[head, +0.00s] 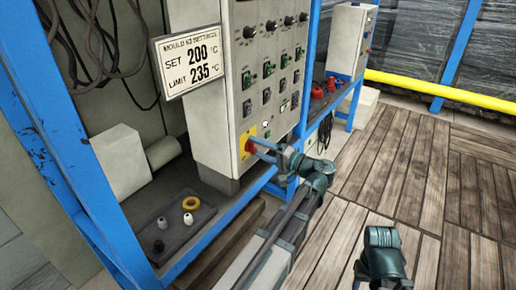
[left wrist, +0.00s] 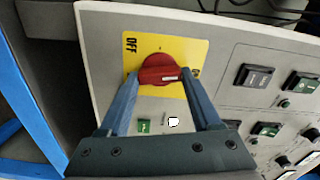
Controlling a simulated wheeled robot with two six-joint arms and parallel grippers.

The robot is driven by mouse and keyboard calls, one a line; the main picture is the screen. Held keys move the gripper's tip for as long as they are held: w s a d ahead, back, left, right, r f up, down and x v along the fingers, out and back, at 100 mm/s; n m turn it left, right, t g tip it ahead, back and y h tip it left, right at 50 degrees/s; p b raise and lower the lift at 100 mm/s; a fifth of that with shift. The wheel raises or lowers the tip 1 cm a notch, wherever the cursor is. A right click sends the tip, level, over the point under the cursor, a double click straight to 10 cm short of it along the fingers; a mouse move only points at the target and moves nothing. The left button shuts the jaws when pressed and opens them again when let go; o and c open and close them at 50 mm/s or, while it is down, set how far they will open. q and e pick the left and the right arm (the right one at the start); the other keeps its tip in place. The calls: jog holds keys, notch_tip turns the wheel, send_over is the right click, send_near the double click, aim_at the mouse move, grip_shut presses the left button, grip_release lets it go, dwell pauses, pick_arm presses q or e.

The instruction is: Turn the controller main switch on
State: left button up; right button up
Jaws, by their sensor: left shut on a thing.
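The controller main switch is a red rotary knob (left wrist: 160,70) on a yellow plate (head: 246,139) at the lower left of the grey controller cabinet (head: 216,130). In the left wrist view the plate (left wrist: 187,47) reads OFF at its left. A label at its right is mostly hidden behind a finger. The knob's white mark is on its right side, toward that hidden label. My left gripper (left wrist: 160,79) is shut on the knob, one finger on each side. In the head view the left gripper (head: 262,146) reaches the plate from the right.
A sign (head: 189,63) reads SET 200 and LIMIT 235. Several black knobs and green switches (head: 268,69) lie above the main switch. A tray (head: 172,240) with small parts stands below left. Blue posts (head: 80,170) frame the cabinet. Wooden floor (head: 400,180) is open at right.

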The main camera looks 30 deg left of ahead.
pick_arm(q)
jog(key=shift+m, duration=1.1)
jog(key=o, duration=1.4)
jog(key=shift+d, duration=0.1)
jog(key=d, duration=0.9)
jog(key=s+d, duration=0.1)
jog(key=d, duration=0.3)
jog(key=shift+d+f, duration=0.1)
jog(key=shift+d, duration=0.2)
